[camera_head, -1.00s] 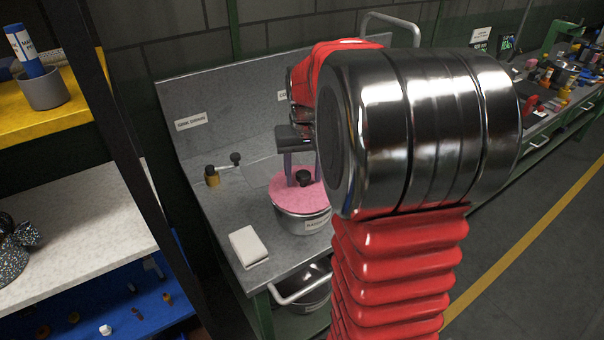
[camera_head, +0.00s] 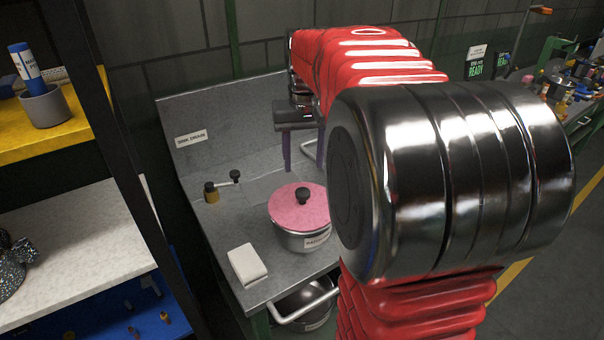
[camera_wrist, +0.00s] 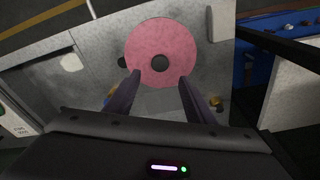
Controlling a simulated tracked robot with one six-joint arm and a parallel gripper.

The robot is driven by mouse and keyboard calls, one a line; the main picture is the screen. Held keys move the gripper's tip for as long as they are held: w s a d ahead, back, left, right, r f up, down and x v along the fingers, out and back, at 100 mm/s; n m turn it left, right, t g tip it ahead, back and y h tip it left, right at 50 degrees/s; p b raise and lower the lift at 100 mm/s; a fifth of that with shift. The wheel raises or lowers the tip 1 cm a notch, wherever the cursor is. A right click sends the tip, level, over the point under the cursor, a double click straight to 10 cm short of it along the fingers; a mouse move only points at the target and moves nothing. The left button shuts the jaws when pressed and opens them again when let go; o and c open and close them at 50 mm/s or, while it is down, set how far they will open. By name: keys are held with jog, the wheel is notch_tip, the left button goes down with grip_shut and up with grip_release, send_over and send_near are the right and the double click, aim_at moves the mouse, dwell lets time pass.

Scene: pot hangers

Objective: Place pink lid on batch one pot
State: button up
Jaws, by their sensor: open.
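The pink lid (camera_head: 298,209) lies flat on top of a silver pot (camera_head: 300,241) on the metal counter. The lid has a dark round knob, and the pot has a white label on its front that I cannot fully read. My gripper (camera_head: 302,168) is open and empty, above and behind the lid, apart from it. In the wrist view the pink lid (camera_wrist: 161,52) lies beyond the tips of my gripper (camera_wrist: 161,76), with its dark knob between their lines. The lid covers the pot's opening.
A white block (camera_head: 247,264) sits at the counter's front left. Another metal pot (camera_head: 304,305) sits on the shelf below. A shelf unit (camera_head: 75,255) stands at the left.

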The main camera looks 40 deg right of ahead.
notch_tip(320, 180, up, 2)
jog(key=shift+s+a+r, duration=0.1)
jog(key=shift+s+r, duration=0.05)
jog(key=shift+r, duration=0.05)
dwell(0.7)
jog(key=s+a+f+n+t, duration=0.2)
jog(key=s+a+f, duration=0.1)
jog(key=s+a, duration=0.5)
jog(key=s+a+f+n+t, duration=0.2)
jog(key=s+a, duration=0.5)
jog(key=a, duration=0.7)
notch_tip(320, 180, down, 2)
jog(key=shift+s+a+n+y, duration=0.15)
jog(key=shift+s+n+y, duration=0.2)
jog(key=shift+n, duration=0.25)
